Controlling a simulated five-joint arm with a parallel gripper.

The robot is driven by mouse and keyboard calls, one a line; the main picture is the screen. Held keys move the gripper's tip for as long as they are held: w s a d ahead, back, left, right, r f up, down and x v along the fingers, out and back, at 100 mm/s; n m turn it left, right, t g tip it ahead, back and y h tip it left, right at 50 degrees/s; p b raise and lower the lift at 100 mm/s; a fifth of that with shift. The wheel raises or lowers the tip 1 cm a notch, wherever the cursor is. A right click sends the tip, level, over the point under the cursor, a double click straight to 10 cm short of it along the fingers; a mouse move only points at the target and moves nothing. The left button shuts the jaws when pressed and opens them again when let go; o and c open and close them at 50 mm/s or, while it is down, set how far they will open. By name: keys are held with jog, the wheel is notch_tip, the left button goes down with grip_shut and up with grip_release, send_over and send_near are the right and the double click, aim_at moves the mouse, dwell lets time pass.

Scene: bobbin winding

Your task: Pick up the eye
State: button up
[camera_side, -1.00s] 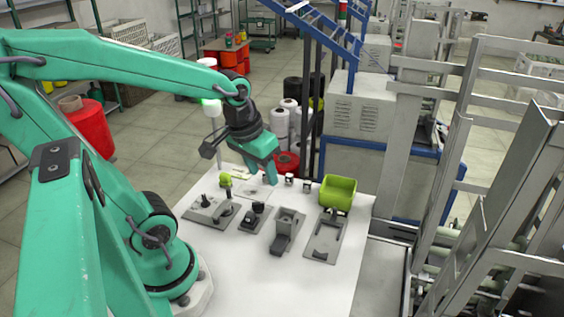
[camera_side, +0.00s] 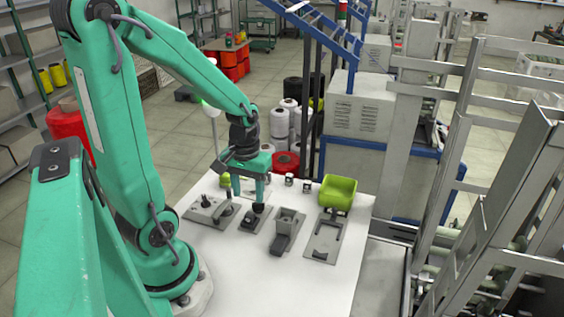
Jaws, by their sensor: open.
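My gripper (camera_side: 248,198) points down over the white table (camera_side: 300,262), with its two green fingers apart. Which part is the eye is too small to tell. No held thing shows between the fingers.
A grey fixture (camera_side: 207,210) stands to the left, and two more, a blocky one (camera_side: 283,233) and a flat one (camera_side: 323,240), to the right. Two small pieces stand behind. The front of the table is clear.

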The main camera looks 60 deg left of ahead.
aim_at(249, 214)
jog(key=shift+f, duration=1.05)
jog(key=shift+a+f, duration=0.1)
jog(key=shift+f, duration=2.5)
grip_shut()
jog(key=shift+r, duration=0.2)
jog(key=shift+r, duration=1.85)
jog(key=s+d+r, duration=0.1)
jog(key=d+r, duration=0.6)
jog(key=d, duration=0.4)
jog(key=shift+s+d, duration=0.15)
jog(key=shift+d, duration=0.15)
